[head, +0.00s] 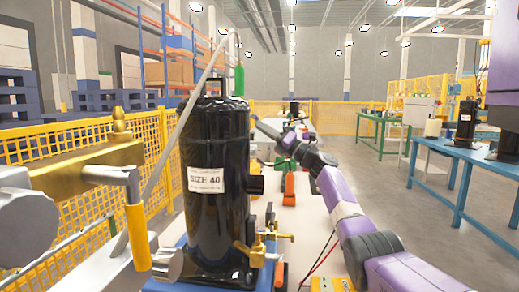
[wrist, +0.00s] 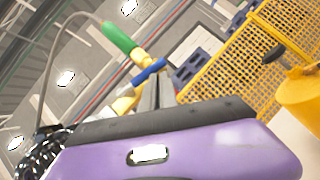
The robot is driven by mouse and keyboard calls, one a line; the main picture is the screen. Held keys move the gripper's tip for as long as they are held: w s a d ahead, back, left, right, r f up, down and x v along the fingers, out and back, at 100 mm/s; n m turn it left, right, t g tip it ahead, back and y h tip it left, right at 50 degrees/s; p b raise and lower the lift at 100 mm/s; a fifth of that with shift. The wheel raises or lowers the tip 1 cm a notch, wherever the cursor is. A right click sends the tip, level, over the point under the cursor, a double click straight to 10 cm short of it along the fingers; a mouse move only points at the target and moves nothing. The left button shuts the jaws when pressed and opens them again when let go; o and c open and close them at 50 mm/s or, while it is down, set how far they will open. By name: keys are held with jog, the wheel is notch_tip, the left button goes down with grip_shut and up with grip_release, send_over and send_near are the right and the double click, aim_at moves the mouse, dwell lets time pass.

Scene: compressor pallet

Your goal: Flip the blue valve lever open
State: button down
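The blue valve lever (wrist: 149,71) shows in the wrist view on a yellow brass valve body (wrist: 126,102), below a green cylinder (wrist: 120,38) with a grey hose. My gripper (wrist: 161,82) has its two dark fingers close together, with no clear gap between them. Their tips appear right at the lever; I cannot tell whether they touch it. In the head view my gripper (head: 262,127) reaches away over the bench, just right of the black compressor. A green cylinder (head: 239,80) on a hose shows above there. The blue lever cannot be made out in that view.
The black compressor (head: 214,215) labelled SIZE 40 stands close in front. Yellow mesh fencing (head: 85,175) runs along the left. A blue table (head: 463,151) stands right, with open floor between.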

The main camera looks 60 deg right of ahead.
jog(key=shift+w+d+r, duration=0.2)
jog(key=shift+d+r, duration=0.1)
jog(key=shift+r, duration=0.25)
jog(key=shift+d+r, duration=0.1)
jog(key=shift+r, duration=0.15)
jog(key=shift+f, duration=0.15)
